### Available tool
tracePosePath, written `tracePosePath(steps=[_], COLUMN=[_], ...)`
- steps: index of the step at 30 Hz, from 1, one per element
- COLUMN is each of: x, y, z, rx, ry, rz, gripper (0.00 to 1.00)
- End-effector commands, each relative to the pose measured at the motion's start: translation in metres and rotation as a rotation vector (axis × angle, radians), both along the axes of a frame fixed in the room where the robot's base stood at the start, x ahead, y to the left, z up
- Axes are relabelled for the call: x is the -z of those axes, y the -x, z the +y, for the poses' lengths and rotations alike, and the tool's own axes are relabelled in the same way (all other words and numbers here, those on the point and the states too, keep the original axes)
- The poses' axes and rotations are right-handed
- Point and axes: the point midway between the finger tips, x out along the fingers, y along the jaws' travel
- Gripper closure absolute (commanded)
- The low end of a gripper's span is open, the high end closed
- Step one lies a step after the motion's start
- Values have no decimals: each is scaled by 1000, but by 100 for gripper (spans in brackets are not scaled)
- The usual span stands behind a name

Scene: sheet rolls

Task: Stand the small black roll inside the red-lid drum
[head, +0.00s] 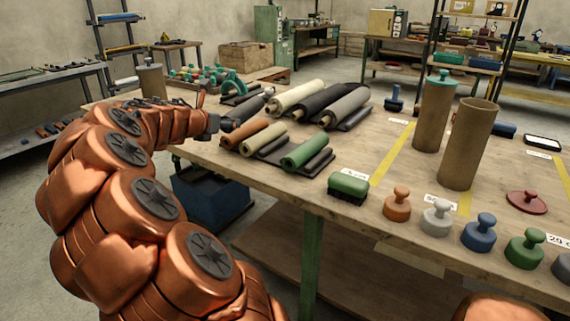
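A small dark roll (247,110), black or dark grey, lies at the left end of the rolls on the table. My gripper (211,122) is at the table's left edge, close beside this roll's near end. Its fingers are small and partly hidden by my arm, so I cannot tell whether they are open or touch the roll. A tall brown drum (468,145) stands upright and open on the right, with no lid on it. A dark red lid (527,202) with a knob lies on the table to its right. The drum's inside bottom is hidden.
A second drum (433,115) with a teal lid stands behind the open one. Cream (297,96), brown (246,135) and green (305,152) rolls lie left of the drums, among others. A green-topped brush (348,188) and several knobbed weights line the front edge. Yellow strips mark the table.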

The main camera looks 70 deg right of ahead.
Motion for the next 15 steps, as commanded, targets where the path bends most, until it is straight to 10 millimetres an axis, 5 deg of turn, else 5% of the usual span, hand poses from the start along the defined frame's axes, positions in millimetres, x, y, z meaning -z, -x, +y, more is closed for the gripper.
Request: tracePosePath(steps=[6, 15], x=[9, 17], y=[68, 98], z=[-41, -54], rx=[158, 226], ry=[0, -6], rz=[-10, -10], gripper=[100, 100])
